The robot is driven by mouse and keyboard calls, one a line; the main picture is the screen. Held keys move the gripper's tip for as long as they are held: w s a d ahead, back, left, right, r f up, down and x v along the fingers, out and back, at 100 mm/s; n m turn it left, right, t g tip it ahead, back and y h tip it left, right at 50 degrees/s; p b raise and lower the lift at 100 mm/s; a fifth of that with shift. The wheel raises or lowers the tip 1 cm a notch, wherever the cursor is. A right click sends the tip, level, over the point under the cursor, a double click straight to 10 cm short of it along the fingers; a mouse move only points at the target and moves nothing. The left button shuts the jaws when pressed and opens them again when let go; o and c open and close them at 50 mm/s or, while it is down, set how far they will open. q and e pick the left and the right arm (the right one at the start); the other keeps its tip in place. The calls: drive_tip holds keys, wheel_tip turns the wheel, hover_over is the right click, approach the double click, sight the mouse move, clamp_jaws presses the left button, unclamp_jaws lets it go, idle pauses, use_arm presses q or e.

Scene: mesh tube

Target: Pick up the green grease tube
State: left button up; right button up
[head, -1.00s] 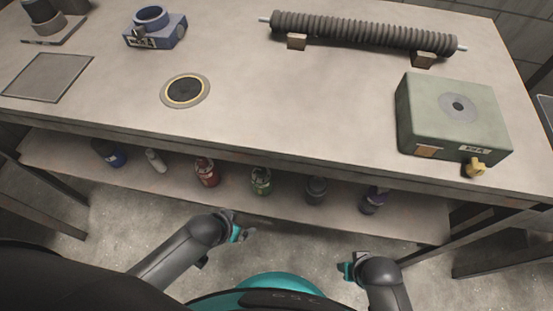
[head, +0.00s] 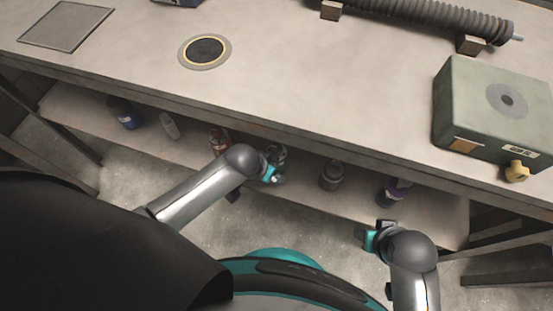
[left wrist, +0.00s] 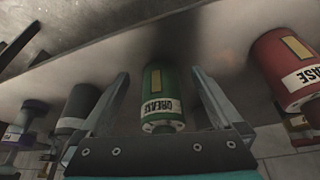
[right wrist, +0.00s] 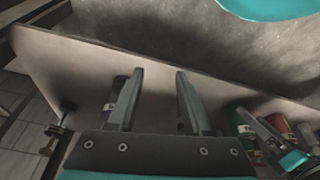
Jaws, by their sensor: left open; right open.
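The green grease tube (left wrist: 162,95) stands on the lower shelf, with a white GREASE label, and lies between the two open fingers of my left gripper (left wrist: 165,90) in the left wrist view. In the head view the tube (head: 276,154) is partly hidden behind my left gripper (head: 271,176). I cannot tell whether the fingers touch it. My right gripper (head: 372,240) is open and empty in front of the shelf, to the right. In the right wrist view its fingers (right wrist: 159,92) show the shelf between them.
On the lower shelf (head: 300,185) stand a red grease tube (left wrist: 285,68), a dark grey container (head: 332,175), a purple-capped bottle (head: 393,191), a blue container (head: 124,112) and a pale tube (head: 169,125). The workbench top (head: 300,90) overhangs the shelf.

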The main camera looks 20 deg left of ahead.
sight(277, 159)
use_arm(q)
drive_tip(key=shift+w+d, duration=0.15)
drive_tip(key=shift+w, duration=0.3)
drive_tip(key=w+b, duration=0.1)
drive_tip(key=w, duration=0.1)
drive_tip(key=w+d+b, duration=0.1)
drive_tip(key=shift+w+f+b, duration=0.2)
drive_tip(key=shift+f+b, duration=0.1)
drive_tip(key=shift+f, duration=0.1)
drive_tip(key=shift+w+f, duration=0.1)
drive_tip(key=shift+f, duration=0.05)
use_arm(e)
wheel_tip(277, 159, up, 7)
drive_tip(key=t, duration=0.1)
drive_tip(key=shift+w+f, duration=0.15)
drive_tip(key=shift+w, duration=0.1)
use_arm(q)
drive_tip(key=shift+c, duration=0.2)
drive_tip(key=c, duration=1.5)
drive_tip(key=shift+o, duration=0.2)
drive_tip(key=shift+r, duration=0.2)
